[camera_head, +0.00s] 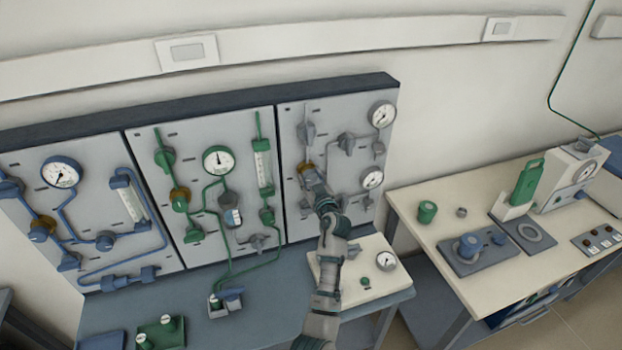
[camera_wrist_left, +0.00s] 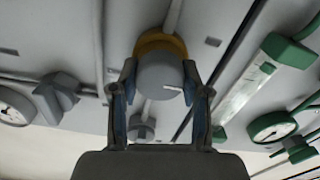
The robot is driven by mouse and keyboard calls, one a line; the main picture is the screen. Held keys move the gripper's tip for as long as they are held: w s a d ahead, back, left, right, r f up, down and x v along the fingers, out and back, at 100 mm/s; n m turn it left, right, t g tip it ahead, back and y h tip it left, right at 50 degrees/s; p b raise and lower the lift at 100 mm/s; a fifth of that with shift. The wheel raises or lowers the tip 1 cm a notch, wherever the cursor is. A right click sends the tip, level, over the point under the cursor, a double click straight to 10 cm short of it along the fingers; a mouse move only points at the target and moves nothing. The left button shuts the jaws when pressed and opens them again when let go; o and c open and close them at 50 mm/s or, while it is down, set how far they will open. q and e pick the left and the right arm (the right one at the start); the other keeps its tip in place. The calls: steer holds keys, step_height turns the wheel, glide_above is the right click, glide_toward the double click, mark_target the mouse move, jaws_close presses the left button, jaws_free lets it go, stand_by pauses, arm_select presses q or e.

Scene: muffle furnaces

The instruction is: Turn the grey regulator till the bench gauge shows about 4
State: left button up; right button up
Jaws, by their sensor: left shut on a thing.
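The grey regulator (camera_wrist_left: 162,76) is a round grey knob with a white mark and a brass collar behind it. In the head view its brass collar (camera_head: 306,168) shows on the right-hand panel, and my gripper hides most of the knob. My left gripper (camera_head: 314,184) reaches up to it. In the left wrist view the two fingers of my left gripper (camera_wrist_left: 160,80) are on either side of the knob, shut on it. A small white gauge (camera_head: 386,261) sits on a cream plate on the bench; its needle is too small to read. My right gripper is not in view.
Two more gauges, upper (camera_head: 382,114) and lower (camera_head: 372,179), are on the same panel, near grey valve handles (camera_head: 346,142). A green-piped panel (camera_head: 217,110) and a blue-piped panel (camera_head: 90,165) stand to the left. A cream table (camera_head: 420,250) with equipment stands right.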

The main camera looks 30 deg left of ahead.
arm_select(q)
steer(key=shift+a, duration=0.1)
steer(key=shift+w+f, duration=0.1)
steer(key=shift+w, duration=0.05)
steer(key=shift+f+m, duration=0.1)
steer(key=shift+m, duration=1.1)
steer(key=shift+f+m, duration=0.1)
steer(key=shift+m, duration=0.7)
steer(key=shift+m+p, duration=0.45)
steer(key=shift+m, duration=0.45)
steer(key=m+p, duration=0.1)
steer(key=m, duration=0.2)
steer(key=shift+f+m, duration=0.1)
steer(key=shift+m, duration=0.3)
steer(key=m+p, duration=0.2)
steer(key=shift+m, duration=0.3)
steer(key=m+p, duration=0.2)
steer(key=m, duration=0.1)
steer(key=shift+m, duration=0.3)
steer(key=m+p, duration=0.2)
steer(key=m, duration=0.1)
steer(key=shift+m+p, duration=1)
steer(key=shift+m, duration=0.3)
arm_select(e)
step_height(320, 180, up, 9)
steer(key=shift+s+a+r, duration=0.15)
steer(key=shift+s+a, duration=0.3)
arm_select(q)
steer(key=shift+f, duration=0.1)
